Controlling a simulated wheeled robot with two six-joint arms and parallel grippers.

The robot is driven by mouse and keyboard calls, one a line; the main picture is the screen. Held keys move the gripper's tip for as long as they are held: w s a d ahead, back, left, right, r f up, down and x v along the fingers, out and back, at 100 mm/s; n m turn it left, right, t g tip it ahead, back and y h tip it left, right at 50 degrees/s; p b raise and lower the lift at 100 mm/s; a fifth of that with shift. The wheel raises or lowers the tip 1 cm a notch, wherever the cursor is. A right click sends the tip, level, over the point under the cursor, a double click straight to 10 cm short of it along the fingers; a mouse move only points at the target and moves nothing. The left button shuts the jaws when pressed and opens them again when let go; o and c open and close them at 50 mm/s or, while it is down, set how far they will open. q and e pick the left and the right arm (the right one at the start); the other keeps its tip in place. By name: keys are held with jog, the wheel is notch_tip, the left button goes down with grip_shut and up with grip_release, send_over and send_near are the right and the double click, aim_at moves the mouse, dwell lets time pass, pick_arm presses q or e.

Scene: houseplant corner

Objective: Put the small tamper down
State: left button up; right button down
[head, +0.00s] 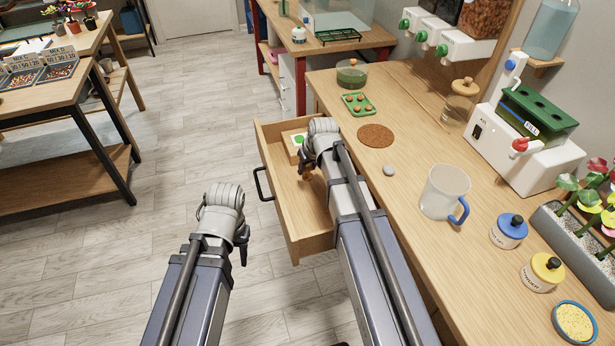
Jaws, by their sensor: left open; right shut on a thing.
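My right gripper (309,172) hangs over the open wooden drawer (291,205) at the front of the workbench. It is shut on a small brownish thing, taken to be the small tamper (307,177), mostly hidden by the gripper and wrist. I cannot tell whether it touches the drawer floor. My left gripper (243,247) is open and empty, left of the drawer and above the grey floor.
On the workbench stand a round cork mat (375,136), a grey pebble (389,170), a clear mug with a blue handle (444,192), a green tray (358,104) and lidded jars (509,231). The drawer's near part looks empty. Open floor lies to the left.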

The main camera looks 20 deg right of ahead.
aim_at(308, 172)
jog(key=shift+f+b, duration=1)
jog(key=shift+f, duration=0.45)
jog(key=shift+f, duration=0.1)
jog(key=c, duration=0.5)
grip_release()
jog(key=shift+r, duration=0.25)
jog(key=p+v, duration=1.1)
jog(key=shift+s+d+r, duration=0.1)
jog(key=shift+r, duration=0.3)
